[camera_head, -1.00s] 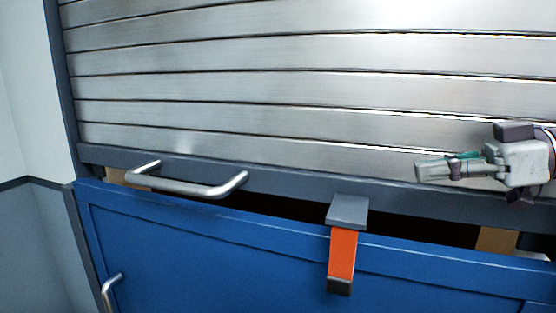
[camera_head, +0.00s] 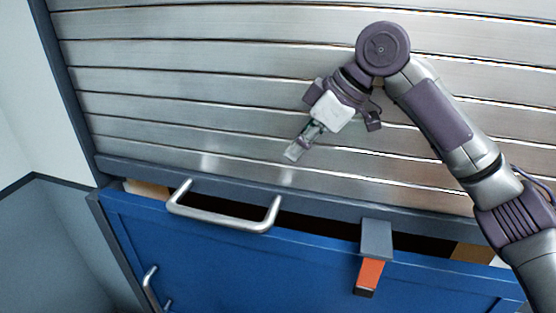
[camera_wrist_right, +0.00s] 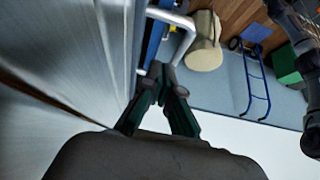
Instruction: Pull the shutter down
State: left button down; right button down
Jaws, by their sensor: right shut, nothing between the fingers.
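The shutter (camera_head: 200,88) is a wall of silver slats with a dark grey bottom bar (camera_head: 325,203). A narrow dark gap shows between this bar and the blue cabinet front below. A silver U-shaped handle (camera_head: 222,218) juts out at the bar, left of centre; a metal handle also shows in the wrist view (camera_wrist_right: 187,30). My left gripper is out of view.
The blue cabinet front (camera_head: 240,265) has a small handle (camera_head: 150,288) at lower left. A grey wall stands at left. The wrist view shows a beige roll (camera_wrist_right: 204,45), a blue hand truck (camera_wrist_right: 258,85) and a green box (camera_wrist_right: 285,64) on the floor.

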jog(key=p, duration=0.3)
send_over(276, 207)
notch_tip(276, 207, down, 7)
jog(key=shift+a+r, duration=0.1)
jog(key=shift+a, duration=0.05)
notch_tip(276, 207, down, 4)
jog(key=shift+r+p, duration=0.15)
jog(key=shift+p, duration=0.9)
jog(key=shift+s+d+f, duration=0.1)
jog(key=shift+d+f, duration=0.2)
jog(key=shift+f, duration=0.3)
jog(key=shift+a, duration=0.2)
